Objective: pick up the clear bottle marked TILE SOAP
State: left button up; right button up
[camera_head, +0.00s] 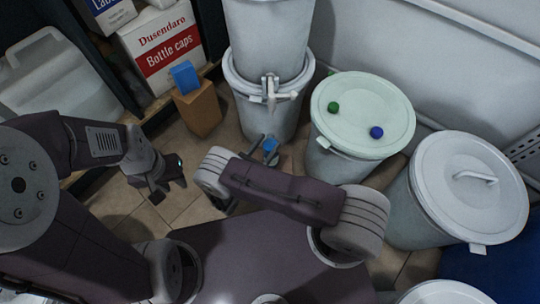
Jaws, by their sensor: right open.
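I cannot make out a clear bottle marked TILE SOAP in the head view. A large pale translucent jug (50,78) stands at the upper left, and no label shows on it. My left gripper (168,186) is over the tiled floor at the left, and its jaw opening is not clear. My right gripper (268,152) is open in front of the stacked drums, mostly hidden behind my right arm. A small blue item (271,145) shows at its fingers; I cannot tell whether they touch.
White stacked drums (268,90) stand at the back. A pale green-lidded drum (362,112) carries a green cap (333,107) and a blue cap (376,132). A handled drum (468,188) stands right.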

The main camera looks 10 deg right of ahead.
aim_at(272, 135)
jog(key=shift+w+d, duration=0.35)
jog(key=b+x, duration=0.3)
jog(key=x, duration=0.2)
jog(key=shift+w+a+f+b, duration=0.15)
jog(key=shift+a+b, duration=0.05)
jog(key=shift+b, duration=0.15)
jog(key=shift+w+d, duration=0.1)
grip_shut()
dwell(0.7)
